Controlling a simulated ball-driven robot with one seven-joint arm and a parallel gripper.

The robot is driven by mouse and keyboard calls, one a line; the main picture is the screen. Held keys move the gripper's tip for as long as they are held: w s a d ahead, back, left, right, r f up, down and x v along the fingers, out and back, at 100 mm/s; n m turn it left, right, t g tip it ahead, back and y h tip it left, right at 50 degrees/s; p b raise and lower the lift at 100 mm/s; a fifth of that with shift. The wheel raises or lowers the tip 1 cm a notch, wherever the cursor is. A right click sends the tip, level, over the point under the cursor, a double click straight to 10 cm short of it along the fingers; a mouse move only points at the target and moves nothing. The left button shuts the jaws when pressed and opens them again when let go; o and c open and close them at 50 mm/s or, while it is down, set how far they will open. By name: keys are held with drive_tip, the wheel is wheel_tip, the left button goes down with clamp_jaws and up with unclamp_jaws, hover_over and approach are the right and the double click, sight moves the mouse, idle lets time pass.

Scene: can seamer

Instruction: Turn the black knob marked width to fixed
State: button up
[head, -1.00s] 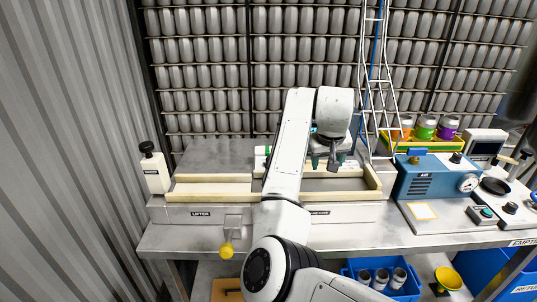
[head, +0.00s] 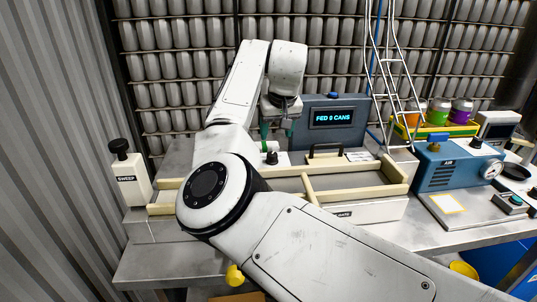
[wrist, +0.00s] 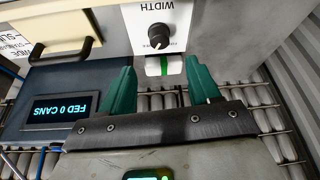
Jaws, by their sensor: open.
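The black knob marked width (wrist: 159,36) sits on a white panel in the wrist view, with the word WIDTH upside down above it. A light pointer line shows on the knob; the small position marks around it are too small to read.
A grey box with a display reading FED 0 CANS (head: 333,117) stands behind the knob. A black handle (head: 325,151) is to the knob's right. Cream rails (head: 350,193) frame the bench trough. A SWEEP lever box (head: 130,178) is at left, a blue AIR unit (head: 455,165) at right.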

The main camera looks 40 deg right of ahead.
sight(272, 154)
drive_tip(key=x, duration=1)
drive_tip(key=shift+p, duration=0.3)
drive_tip(key=c, duration=1)
